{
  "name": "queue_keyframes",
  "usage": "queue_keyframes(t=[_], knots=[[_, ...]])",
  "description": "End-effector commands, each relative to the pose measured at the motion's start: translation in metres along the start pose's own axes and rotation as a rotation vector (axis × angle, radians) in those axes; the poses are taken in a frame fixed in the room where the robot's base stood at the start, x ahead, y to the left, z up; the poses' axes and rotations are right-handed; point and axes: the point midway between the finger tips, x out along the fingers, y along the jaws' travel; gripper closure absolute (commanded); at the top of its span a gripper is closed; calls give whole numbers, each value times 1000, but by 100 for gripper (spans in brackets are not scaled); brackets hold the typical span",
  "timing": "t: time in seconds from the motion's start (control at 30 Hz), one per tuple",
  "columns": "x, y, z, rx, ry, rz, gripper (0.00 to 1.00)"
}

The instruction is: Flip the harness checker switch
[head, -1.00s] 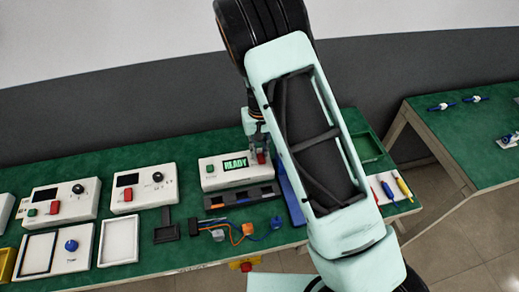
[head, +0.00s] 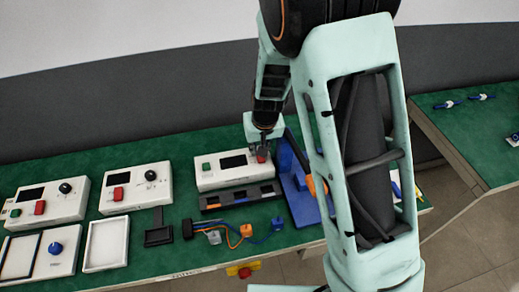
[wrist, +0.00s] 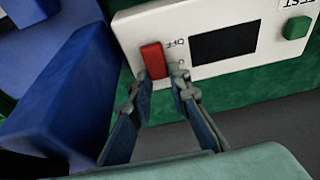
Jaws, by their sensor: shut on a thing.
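The harness checker (head: 222,178) is a white box on the green bench, with a dark screen (head: 233,162) and a green button (head: 206,166). Its red switch (head: 261,158) is at the right end of its top. In the wrist view the red switch (wrist: 154,61) stands beside an "OFF" label, and the checker's screen (wrist: 222,42) is blank. My gripper (wrist: 160,84) has its fingertips on either side of the lower end of the switch, shut on it. In the head view my gripper (head: 262,147) is over the switch and partly hides it.
A blue fixture (head: 298,190) stands close to the checker's right. A black rack (head: 240,196) and a wire harness with connectors (head: 231,232) lie in front. Two similar white boxes with red switches (head: 135,190) (head: 48,199) stand to the left.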

Motion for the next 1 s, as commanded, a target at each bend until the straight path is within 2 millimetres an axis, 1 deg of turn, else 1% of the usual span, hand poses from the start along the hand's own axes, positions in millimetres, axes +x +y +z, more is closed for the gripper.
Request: queue_keyframes(t=[0.13,0.17,0.3,0.57,0.67,0.77,0.87,1.0], knots=[[0,0,0,0,-2,0,100],[0,0,0,0,-2,0,81],[0,0,0,0,-2,0,65],[0,0,0,0,-2,0,65],[-4,0,0,-1,0,0,65],[-13,0,-1,-2,2,0,65],[-28,-1,-2,-2,3,-1,65],[-55,-1,-1,-2,3,-2,65]])
